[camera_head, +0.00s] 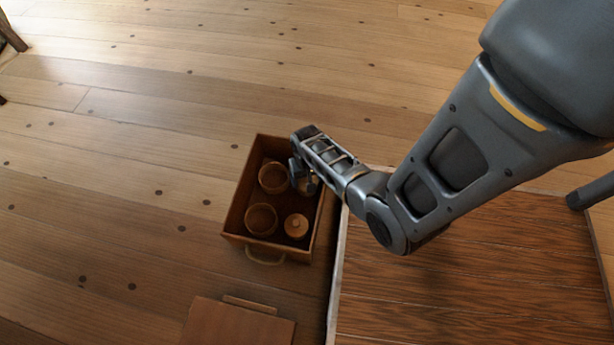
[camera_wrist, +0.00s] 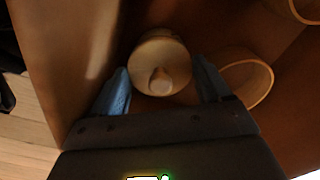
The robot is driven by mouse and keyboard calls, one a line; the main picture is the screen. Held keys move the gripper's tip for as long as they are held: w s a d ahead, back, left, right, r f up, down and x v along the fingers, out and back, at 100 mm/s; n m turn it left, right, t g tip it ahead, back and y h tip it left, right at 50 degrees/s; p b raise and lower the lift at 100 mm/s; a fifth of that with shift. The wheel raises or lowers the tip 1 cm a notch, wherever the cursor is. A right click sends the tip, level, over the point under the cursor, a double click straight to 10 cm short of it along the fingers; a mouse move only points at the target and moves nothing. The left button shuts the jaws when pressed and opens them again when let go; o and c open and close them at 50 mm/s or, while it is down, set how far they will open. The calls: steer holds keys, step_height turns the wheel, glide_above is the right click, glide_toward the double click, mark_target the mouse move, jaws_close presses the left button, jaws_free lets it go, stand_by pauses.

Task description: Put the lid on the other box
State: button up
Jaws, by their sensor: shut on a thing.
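A brown open box (camera_head: 232,221) with a rope-like handle on its near side holds several round turned pieces. Two are open, ring-rimmed round boxes, a far one (camera_head: 272,177) and a near one (camera_head: 261,219). A round piece with a knobbed lid (camera_head: 296,225) stands at the near right. My gripper (camera_head: 303,182) reaches into the box's far right part. In the wrist view its blue fingertips (camera_wrist: 161,88) are shut on either side of a pale round knobbed lid (camera_wrist: 160,60). What is under this lid is hidden. An open round box (camera_wrist: 262,97) is just right of it.
A dark wooden surface (camera_head: 450,300) with a pale edge lies right of the box. A flat brown panel (camera_head: 235,325) with a raised strip is at the bottom. The plank floor (camera_head: 130,150) is clear on the left. Furniture legs (camera_head: 10,35) show at the top left.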

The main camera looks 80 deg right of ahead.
steer(key=o, duration=1)
steer(key=shift+r, duration=0.2)
steer(key=shift+r+p, duration=0.3)
steer(key=shift+p, duration=0.25)
steer(key=shift+r+p, duration=0.35)
steer(key=shift+p, duration=0.05)
steer(key=shift+r+p, duration=3.4)
steer(key=shift+p, duration=0.05)
